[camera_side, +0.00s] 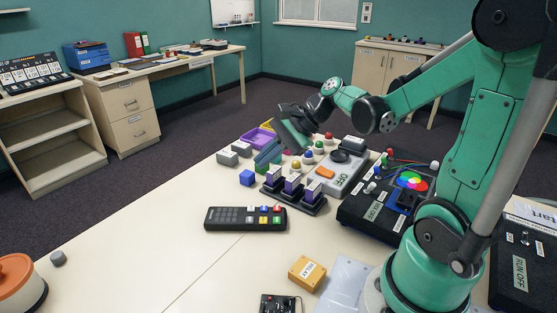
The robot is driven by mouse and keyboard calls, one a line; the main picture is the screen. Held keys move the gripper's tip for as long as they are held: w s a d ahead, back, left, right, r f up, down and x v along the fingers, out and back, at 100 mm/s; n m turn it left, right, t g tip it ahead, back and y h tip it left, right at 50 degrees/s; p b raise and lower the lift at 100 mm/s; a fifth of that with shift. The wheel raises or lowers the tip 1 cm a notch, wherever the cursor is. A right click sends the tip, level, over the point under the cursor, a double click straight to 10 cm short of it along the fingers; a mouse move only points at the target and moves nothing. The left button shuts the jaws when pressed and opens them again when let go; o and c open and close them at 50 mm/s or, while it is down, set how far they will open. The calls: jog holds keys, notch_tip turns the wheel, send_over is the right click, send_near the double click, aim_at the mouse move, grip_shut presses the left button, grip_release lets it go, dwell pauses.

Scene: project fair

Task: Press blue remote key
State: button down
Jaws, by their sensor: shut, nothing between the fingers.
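A black remote (232,221) lies flat on the white table, left of the middle. Its right end carries a small cluster of coloured keys, with blue, yellow and red among them. They are too small to tell exactly which key is which or whether any is pressed. My gripper (289,133) is at the end of the green arm, up and to the right of the remote in the picture. It is shut and empty, held above the coloured objects at the back of the table and clear of the remote.
Purple switch blocks on a dark base (299,197) stand right of the remote. A yellow box (306,271) lies in front. The table's left part is mostly clear.

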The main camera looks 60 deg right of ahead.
jog(key=shift+f, duration=4.35)
jog(key=shift+r, duration=2.55)
jog(key=shift+s+a+r+n, duration=0.1)
jog(key=shift+a+n, duration=0.2)
jog(key=shift+n, duration=0.2)
jog(key=s+a+r+n+h, duration=0.4)
jog(key=a+n+h, duration=0.1)
jog(key=n, duration=1.2)
jog(key=shift+s+a+r+n+h, duration=0.25)
jog(key=shift+r+n+h, duration=0.15)
jog(key=shift+h, duration=0.2)
